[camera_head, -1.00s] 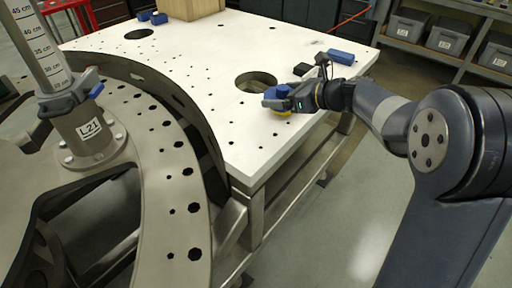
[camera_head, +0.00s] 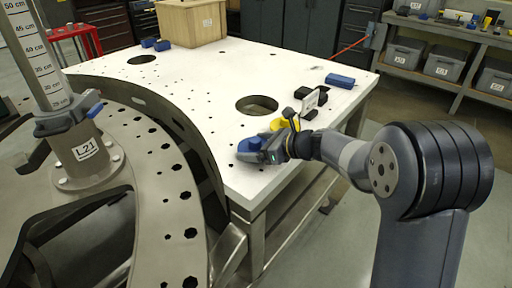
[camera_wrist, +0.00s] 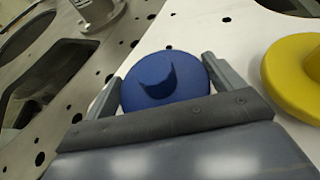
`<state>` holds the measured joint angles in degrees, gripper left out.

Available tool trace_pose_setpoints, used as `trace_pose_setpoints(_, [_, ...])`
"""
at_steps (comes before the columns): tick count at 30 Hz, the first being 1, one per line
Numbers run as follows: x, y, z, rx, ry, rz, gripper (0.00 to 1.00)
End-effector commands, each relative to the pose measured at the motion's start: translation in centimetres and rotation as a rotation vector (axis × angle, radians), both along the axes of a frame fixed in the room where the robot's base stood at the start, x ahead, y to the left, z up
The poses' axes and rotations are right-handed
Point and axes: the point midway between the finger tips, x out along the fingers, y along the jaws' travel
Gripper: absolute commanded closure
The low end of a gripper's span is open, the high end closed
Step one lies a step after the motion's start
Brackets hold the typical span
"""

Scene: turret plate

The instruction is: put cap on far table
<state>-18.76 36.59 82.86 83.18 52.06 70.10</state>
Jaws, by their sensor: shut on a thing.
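A round blue cap (camera_wrist: 165,80) sits between the two fingers of my gripper (camera_wrist: 162,82) in the wrist view. My gripper is shut on it. In the head view my gripper (camera_head: 252,150) holds the blue cap (camera_head: 249,144) over the near right edge of the white plate table (camera_head: 200,85); I cannot tell whether the cap touches the table. A yellow round piece (camera_wrist: 298,70) lies to the right of the gripper and also shows in the head view (camera_head: 279,123). Which table is the far one is not clear from the frames.
A large hole (camera_head: 257,105), a small labelled stand (camera_head: 312,102) and a blue block (camera_head: 340,81) are on the plate. A wooden box (camera_head: 190,22) stands at its back. A grey workbench (camera_head: 450,32) with bins is at back right, a red table (camera_head: 68,32) at back left.

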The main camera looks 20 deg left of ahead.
Motion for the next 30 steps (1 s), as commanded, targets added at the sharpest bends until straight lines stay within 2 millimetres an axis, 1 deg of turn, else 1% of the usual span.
trace_pose_setpoints(7, [0.0, 0.0, 0.0, 0.002, -0.002, -0.001, 0.40])
trace_pose_setpoints(11, [0.0, 0.0, -0.4, 0.002, -0.002, -0.001, 0.40])
trace_pose_setpoints(12, [0.0, 0.0, -0.4, 0.001, -0.001, 0.000, 0.10])
trace_pose_setpoints(16, [0.0, 0.0, -0.4, 0.001, -0.001, 0.000, 0.00])
trace_pose_setpoints(22, [0.0, 0.0, -0.3, 0.001, -0.001, 0.000, 0.00])
trace_pose_setpoints(26, [0.0, -0.2, 0.2, 0.001, -0.002, -0.001, 0.00])
trace_pose_setpoints(30, [-0.4, -2.3, 0.9, 0.001, -0.002, -0.005, 0.00])
